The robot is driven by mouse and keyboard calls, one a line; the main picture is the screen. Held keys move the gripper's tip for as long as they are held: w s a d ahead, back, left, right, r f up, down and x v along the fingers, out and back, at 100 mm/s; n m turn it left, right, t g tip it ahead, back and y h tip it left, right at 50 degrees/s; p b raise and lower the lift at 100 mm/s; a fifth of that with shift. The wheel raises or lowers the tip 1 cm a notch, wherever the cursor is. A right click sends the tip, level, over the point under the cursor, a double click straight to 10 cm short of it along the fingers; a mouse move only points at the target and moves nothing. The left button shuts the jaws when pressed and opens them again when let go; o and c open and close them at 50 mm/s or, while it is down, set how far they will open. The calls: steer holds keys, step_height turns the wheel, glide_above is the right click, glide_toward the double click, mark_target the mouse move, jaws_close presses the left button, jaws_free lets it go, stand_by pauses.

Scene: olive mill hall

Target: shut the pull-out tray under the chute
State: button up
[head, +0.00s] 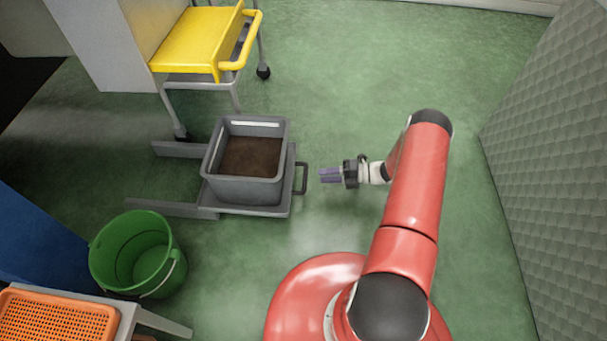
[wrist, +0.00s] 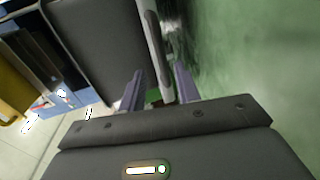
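The pull-out tray (head: 284,200) is a flat grey platform, drawn out to the right on its grey rails (head: 170,208). A dark handle (head: 302,178) stands on its right edge. A grey crate (head: 243,189) with brown contents sits on the tray. My gripper (head: 322,175) is just right of the handle, pointing left at it, with a small gap between them. In the wrist view my gripper's two fingers (wrist: 158,90) are apart, with nothing clearly held. A pale-edged grey part lies ahead of them; I cannot tell exactly which part it is. I cannot identify the chute clearly.
A yellow-topped trolley (head: 195,45) stands behind the crate, close to the rails. A green bucket (head: 138,255) and an orange perforated basket (head: 55,318) on a stand are at lower left. A textured grey wall (head: 550,150) is at right. Green floor is clear behind my gripper.

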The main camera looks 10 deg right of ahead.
mark_target(305, 176)
steer(key=x, duration=0.8)
steer(key=shift+d, duration=0.1)
jaws_close()
